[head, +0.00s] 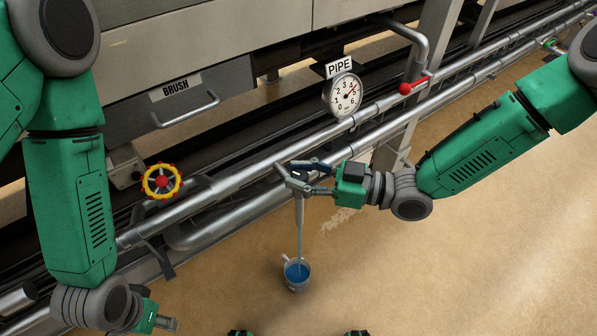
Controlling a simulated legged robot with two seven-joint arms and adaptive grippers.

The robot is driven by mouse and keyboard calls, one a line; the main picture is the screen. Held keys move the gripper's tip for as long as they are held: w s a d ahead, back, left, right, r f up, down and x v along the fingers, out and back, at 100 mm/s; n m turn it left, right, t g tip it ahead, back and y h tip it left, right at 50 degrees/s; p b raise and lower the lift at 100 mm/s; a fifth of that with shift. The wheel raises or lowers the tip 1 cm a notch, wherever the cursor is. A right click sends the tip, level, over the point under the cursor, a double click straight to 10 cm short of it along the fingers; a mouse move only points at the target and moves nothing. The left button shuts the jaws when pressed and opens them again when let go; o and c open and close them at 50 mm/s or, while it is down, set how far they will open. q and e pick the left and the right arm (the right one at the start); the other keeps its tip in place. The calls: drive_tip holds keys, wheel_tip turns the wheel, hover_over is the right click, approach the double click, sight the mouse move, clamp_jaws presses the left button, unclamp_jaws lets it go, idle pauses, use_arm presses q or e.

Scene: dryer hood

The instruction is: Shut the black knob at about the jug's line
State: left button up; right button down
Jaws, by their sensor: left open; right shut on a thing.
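The jug (306,284) is a small light-coloured vessel with blue liquid in it, standing on the floor below the pipes. A thin vertical tap pipe (299,213) comes down above it, and a thin pale stream (299,245) runs from its end into the jug. My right gripper (300,177) is at the top of this tap, its fingers shut around the dark knob there. The fingers hide most of the knob, so its turn angle cannot be told. My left gripper (166,323) is open and empty at the bottom left, far from the tap.
Long steel pipes run diagonally behind the tap. A yellow valve wheel with a red hub (162,181), a round gauge (343,95) under a PIPE sign (339,67) and a red handle (412,86) are along them. A BRUSH drawer (190,95) is behind. The floor at right is clear.

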drive_tip(key=m+t+p, duration=0.1)
drive_tip(key=m+t+h+p, duration=0.1)
drive_tip(key=t, duration=0.1)
drive_tip(key=m+t+p, duration=0.1)
drive_tip(key=t, duration=0.1)
drive_tip(key=shift+r+h, duration=0.25)
drive_tip(key=shift+h, duration=0.15)
drive_tip(key=shift+m+t+h+p, duration=0.7)
drive_tip(key=shift+m+t+p, duration=0.15)
drive_tip(key=shift+m+t, duration=0.15)
drive_tip(key=shift+w+f+m+t+h, duration=0.1)
drive_tip(key=shift+f+m+t+h, duration=0.05)
drive_tip(key=shift+m+t+h, duration=0.2)
drive_tip(key=c, duration=1.2)
unclamp_jaws()
drive_tip(key=shift+f, duration=0.1)
